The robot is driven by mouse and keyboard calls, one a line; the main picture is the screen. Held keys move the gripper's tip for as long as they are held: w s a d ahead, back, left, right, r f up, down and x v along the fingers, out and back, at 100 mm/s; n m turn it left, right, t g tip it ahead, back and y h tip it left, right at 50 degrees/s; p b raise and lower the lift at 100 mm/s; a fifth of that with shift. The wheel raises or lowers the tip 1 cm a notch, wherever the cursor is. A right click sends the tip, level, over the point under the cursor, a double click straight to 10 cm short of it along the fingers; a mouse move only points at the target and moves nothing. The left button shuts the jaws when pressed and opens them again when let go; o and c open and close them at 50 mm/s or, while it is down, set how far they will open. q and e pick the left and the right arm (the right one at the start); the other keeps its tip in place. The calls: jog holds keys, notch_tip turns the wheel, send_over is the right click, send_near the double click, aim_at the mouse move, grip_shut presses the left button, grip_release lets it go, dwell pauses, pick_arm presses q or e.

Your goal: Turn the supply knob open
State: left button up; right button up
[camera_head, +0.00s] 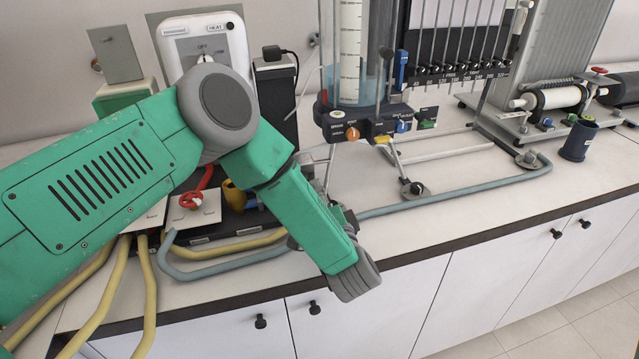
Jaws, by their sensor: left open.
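A manometer board stands at the back of the bench with a clear column (348,60) on a dark base. Along the base's front are an orange knob (353,133), a blue knob (402,127) and a green knob (427,123). The labels are too small to tell which is the supply knob. A red valve handle (190,200) sits on a pale plate at left, partly behind my arm. My left gripper (346,218) is above the bench's front edge, below and apart from the orange knob. It is open and mostly hidden by my wrist. My right gripper is out of view.
A grey-blue hose (450,200) runs along the bench; yellow hoses (100,310) hang over its front at left. A white control box (208,42) stands behind my arm. A dark cup (578,141) stands at right. The bench's middle front is clear.

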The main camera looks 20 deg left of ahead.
pick_arm(q)
jog(key=w+a, duration=0.1)
jog(key=a, duration=0.3)
jog(key=w+a, duration=0.1)
jog(key=a, duration=0.2)
jog(key=shift+w+a+f, duration=0.1)
jog(key=shift+w+f, duration=0.2)
jog(key=shift+w, duration=0.05)
jog(key=shift+w+a, duration=0.1)
jog(key=d, duration=0.3)
jog(key=shift+w+r, duration=0.15)
jog(key=shift+r, duration=0.05)
jog(key=shift+d, duration=0.35)
jog(key=c, duration=0.3)
jog(key=shift+a, duration=0.1)
grip_shut()
jog(key=shift+a+f, duration=0.1)
jog(key=shift+a, duration=0.85)
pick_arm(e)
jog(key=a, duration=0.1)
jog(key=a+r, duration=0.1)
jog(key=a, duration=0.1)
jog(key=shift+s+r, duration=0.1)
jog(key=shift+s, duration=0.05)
pick_arm(q)
jog(key=shift+d, duration=0.2)
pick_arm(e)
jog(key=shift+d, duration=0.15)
